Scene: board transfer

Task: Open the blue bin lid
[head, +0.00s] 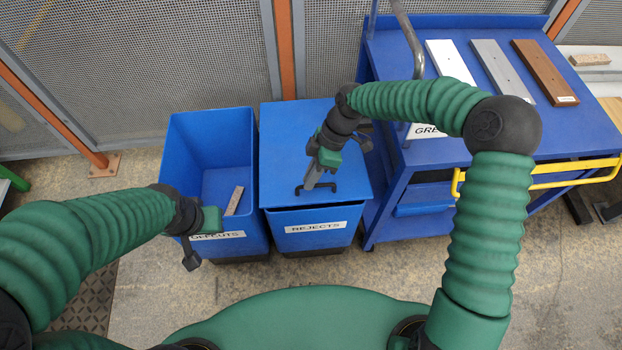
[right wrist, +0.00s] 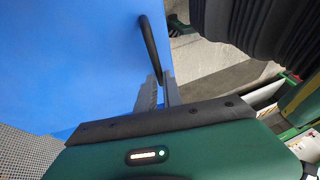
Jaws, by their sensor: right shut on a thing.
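The blue bin labelled REJECTS (head: 306,231) has its flat blue lid (head: 290,135) down on top. The lid also fills much of the right wrist view (right wrist: 75,60). A black handle (head: 331,185) stands near the lid's front edge, and it shows in the right wrist view (right wrist: 151,48). My right gripper (head: 311,184) is at this handle with its fingers shut on it. My left gripper (head: 190,258) hangs in front of the open OFFCUTS bin (head: 180,130); its fingers are too small and dark to tell their opening.
The open bin holds a speckled offcut (head: 234,200). At the right stands a blue cart (head: 400,65) with white, grey and brown boards on top and a yellow handle (head: 540,168). A mesh fence (head: 150,55) with orange posts is behind the bins.

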